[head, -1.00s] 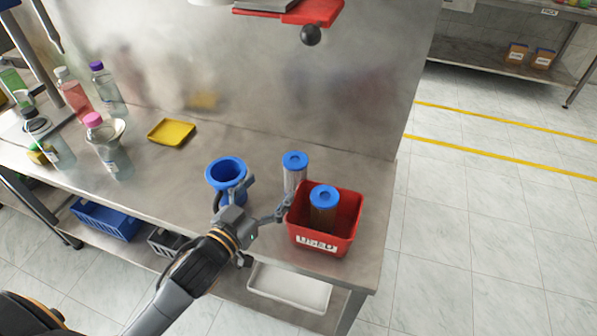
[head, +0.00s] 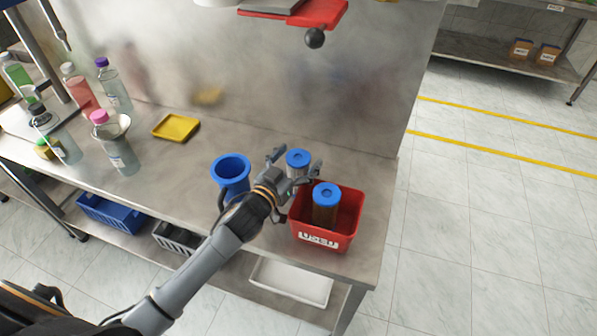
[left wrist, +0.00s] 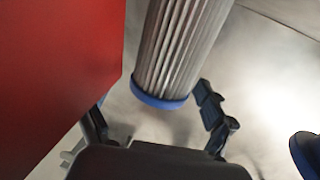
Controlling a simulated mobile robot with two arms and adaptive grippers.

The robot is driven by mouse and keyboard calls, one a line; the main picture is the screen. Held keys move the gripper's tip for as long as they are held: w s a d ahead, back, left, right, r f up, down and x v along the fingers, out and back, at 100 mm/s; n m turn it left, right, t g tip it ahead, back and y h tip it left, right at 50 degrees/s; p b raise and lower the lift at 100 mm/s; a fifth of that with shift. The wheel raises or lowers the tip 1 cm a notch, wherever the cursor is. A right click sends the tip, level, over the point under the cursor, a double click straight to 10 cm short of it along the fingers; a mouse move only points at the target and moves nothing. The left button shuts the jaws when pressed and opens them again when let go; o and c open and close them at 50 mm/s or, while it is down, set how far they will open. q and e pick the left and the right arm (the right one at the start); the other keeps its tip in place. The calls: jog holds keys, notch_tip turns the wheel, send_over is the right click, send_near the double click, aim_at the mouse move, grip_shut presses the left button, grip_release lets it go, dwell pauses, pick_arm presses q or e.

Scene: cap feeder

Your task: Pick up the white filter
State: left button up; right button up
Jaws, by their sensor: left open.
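The white filter (head: 298,158), with a blue cap, stands on the steel table behind the red bin. In the left wrist view its pleated white body (left wrist: 180,45) rises between my fingers. My left gripper (head: 296,166) is open, with one finger on each side of the filter. The left wrist view shows the same open fingers (left wrist: 155,120) and a gap at the filter's side. The filter's lower part is hidden in the head view by my gripper. My right gripper is not in view.
The red bin (head: 325,243) holds a brown filter with a blue cap (head: 326,197), close to my gripper. A blue cup-like holder (head: 231,172) stands left of my gripper. A yellow tray (head: 176,127) and several bottles stand farther left. The back wall is steel.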

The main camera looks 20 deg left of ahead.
pick_arm(q)
jog(key=c, duration=1.7)
jog(key=shift+r, duration=0.1)
